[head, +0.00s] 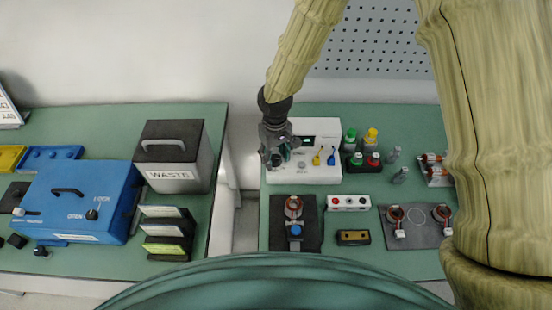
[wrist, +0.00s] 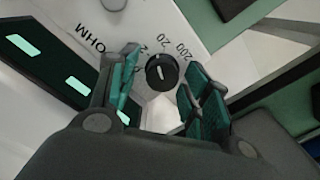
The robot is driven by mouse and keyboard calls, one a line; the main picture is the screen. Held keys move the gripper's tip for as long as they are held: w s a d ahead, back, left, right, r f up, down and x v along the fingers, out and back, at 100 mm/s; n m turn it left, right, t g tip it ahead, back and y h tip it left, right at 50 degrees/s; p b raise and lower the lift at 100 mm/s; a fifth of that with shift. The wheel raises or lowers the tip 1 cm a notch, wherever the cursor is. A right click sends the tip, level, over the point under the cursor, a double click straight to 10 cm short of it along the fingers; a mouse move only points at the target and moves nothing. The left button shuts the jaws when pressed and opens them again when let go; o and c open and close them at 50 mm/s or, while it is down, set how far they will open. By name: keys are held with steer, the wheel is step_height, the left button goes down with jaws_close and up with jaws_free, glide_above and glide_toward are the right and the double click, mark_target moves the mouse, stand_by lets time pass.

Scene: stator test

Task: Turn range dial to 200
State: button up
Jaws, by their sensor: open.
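The white meter (head: 318,172) stands at the back left of the right bench. Its black range dial (wrist: 162,72) shows in the wrist view, with a white pointer line. The printed marks 2, 20 and 200 lie above the dial, with 200 toward the right, and OHM is at the left. The line runs roughly upright; I cannot tell exactly which mark it meets. My gripper (wrist: 160,95) is open, its two green-padded fingers on either side of the dial with visible gaps. In the head view my gripper (head: 274,155) is over the meter's left part.
A dark display (wrist: 45,65) with lit green segments is left of the dial. Yellow and blue plugs (head: 324,158) stand on the meter's right. Red, green and yellow capped items (head: 365,150) stand right of it. A black fixture (head: 310,240) lies in front.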

mark_target(275, 158)
steer(key=shift+s+r, duration=0.15)
steer(key=shift+s, duration=0.1)
steer(key=shift+c, duration=0.8)
steer(key=c, duration=0.6)
steer(key=m, duration=0.6)
steer(key=shift+m, duration=0.4)
steer(key=m+p, duration=0.1)
steer(key=m, duration=0.5)
steer(key=o, duration=0.8)
steer(key=shift+c, duration=0.2)
steer(key=shift+r+p, duration=2.25)
steer(key=shift+r, duration=0.75)
